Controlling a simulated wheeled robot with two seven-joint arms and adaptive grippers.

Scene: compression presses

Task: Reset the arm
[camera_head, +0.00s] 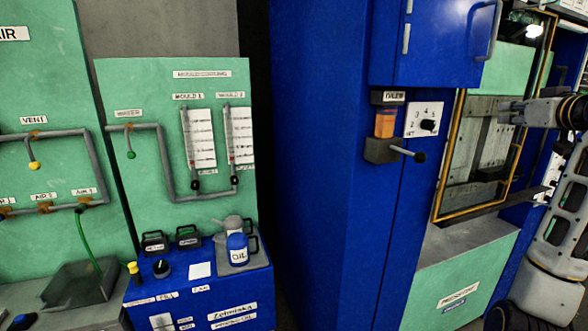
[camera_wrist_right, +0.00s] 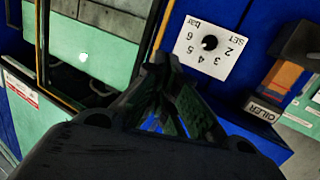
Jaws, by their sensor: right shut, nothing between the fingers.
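My right arm (camera_head: 555,225) comes in at the right edge of the head view, in front of the blue press. My right gripper (camera_head: 510,106) points left, level with the white dial plate (camera_head: 424,119) and apart from it in the picture. In the right wrist view the dark fingers of my right gripper (camera_wrist_right: 160,75) come together at their tips, with nothing between them. The dial plate with its black knob also shows in that view, just past the fingertips (camera_wrist_right: 208,47). My left gripper is not in view.
The oiler (camera_head: 385,122) and a black-knobbed lever (camera_head: 420,157) stick out from the blue press (camera_head: 335,150). A yellow-framed opening (camera_head: 440,190) lies behind my right gripper. A blue oil can (camera_head: 237,250) stands on the blue control box (camera_head: 200,290) at the left.

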